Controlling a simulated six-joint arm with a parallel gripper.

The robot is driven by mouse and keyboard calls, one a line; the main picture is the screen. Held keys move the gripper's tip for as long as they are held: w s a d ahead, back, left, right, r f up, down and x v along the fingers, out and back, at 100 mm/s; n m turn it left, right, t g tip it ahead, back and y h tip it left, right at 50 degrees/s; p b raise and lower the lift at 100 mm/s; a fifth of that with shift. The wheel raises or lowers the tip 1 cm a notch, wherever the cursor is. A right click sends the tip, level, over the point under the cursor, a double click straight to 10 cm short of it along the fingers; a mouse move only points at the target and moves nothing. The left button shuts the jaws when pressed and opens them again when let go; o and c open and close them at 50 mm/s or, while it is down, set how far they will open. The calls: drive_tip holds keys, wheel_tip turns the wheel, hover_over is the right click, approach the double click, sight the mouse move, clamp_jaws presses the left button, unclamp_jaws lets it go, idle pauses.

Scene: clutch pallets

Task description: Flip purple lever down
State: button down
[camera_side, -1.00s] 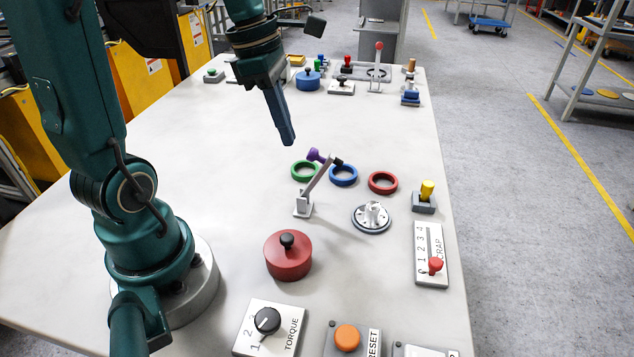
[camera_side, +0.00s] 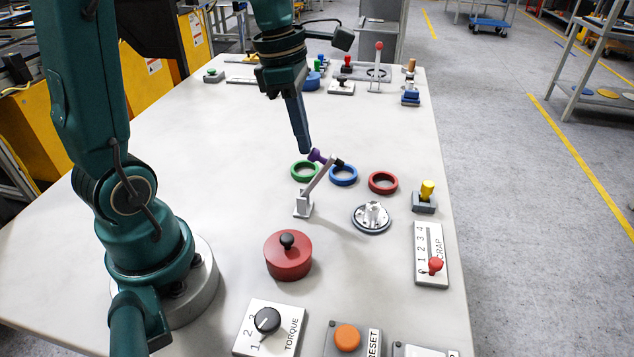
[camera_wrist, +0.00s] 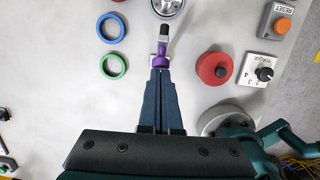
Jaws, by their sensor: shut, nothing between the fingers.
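The purple lever (camera_side: 316,156) is a purple knob on a grey arm that rises at a slant from a small light base (camera_side: 303,206). A black piece sits beside the knob at the arm's upper end. My gripper (camera_side: 304,149) is shut and empty, pointing down, with its tip right by the purple knob in the side view. In the wrist view the shut fingers (camera_wrist: 160,72) end just at the purple knob (camera_wrist: 162,50). I cannot tell whether they touch it.
Green (camera_side: 304,171), blue (camera_side: 343,183) and red (camera_side: 383,183) rings lie near the lever. A metal flange (camera_side: 371,226) is to its right, and a red round lidded pot (camera_side: 288,264) in front. Switches line the right and front edges. The table's left middle is clear.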

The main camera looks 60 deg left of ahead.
sight(324, 158)
drive_tip(key=shift+w+d, duration=0.15)
drive_tip(key=shift+w+d+f+g+y, duration=0.2)
drive_tip(key=shift+w+d+g+y, duration=0.5)
drive_tip(key=shift+w+d+y, duration=0.15)
drive_tip(key=shift+w+d+f, duration=0.15)
drive_tip(key=shift+w+d, duration=0.05)
drive_tip(key=shift+d, duration=0.05)
drive_tip(key=shift+w+d+f, duration=1.4)
drive_tip(key=shift+f, duration=0.2)
drive_tip(key=shift+w+d+f, duration=1.35)
drive_tip(key=shift+f, duration=0.25)
drive_tip(key=shift+r, duration=2.55)
